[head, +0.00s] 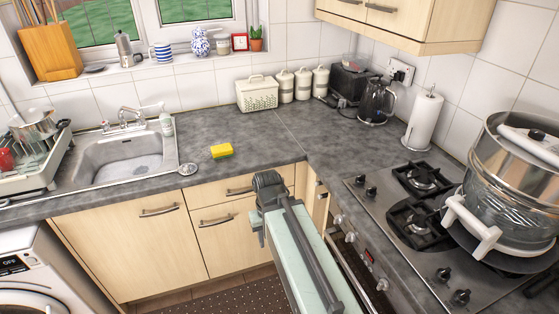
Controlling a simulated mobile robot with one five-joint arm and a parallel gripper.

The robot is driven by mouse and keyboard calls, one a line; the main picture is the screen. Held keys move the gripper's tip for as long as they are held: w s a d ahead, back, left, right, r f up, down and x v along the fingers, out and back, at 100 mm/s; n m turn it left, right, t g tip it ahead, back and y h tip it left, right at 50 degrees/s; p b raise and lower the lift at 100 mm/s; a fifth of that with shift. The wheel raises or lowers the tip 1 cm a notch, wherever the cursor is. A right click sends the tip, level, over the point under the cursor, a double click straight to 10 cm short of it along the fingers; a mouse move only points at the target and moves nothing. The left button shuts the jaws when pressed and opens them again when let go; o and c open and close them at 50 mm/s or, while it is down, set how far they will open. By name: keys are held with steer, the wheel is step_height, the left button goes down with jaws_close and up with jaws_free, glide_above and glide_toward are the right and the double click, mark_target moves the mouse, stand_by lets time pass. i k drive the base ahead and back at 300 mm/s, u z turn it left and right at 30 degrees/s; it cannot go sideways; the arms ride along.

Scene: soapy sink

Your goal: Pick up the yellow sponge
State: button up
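The yellow sponge (221,151) lies flat on the grey worktop in the head view, right of the sink and back from the front edge. Its top is yellow and a green layer shows along its lower edge. Nothing touches it. My arm, pale green and dark grey, rises from the bottom middle. What looks like my gripper (268,184) is the dark end near the worktop's front edge, to the right of and nearer than the sponge, and apart from it. Its fingers cannot be made out.
Left of the sponge are a round metal strainer (188,169) and the sink (125,158). A cream basket (257,94) stands behind it to the right. The worktop around the sponge is clear. The gas hob (398,226) and cabinet fronts (130,238) border my arm.

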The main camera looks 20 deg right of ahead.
mark_target(225, 150)
steer(key=u, duration=0.15)
steer(key=i, duration=0.4)
steer(key=u, duration=0.7)
steer(key=i, duration=1.45)
steer(key=u, duration=0.85)
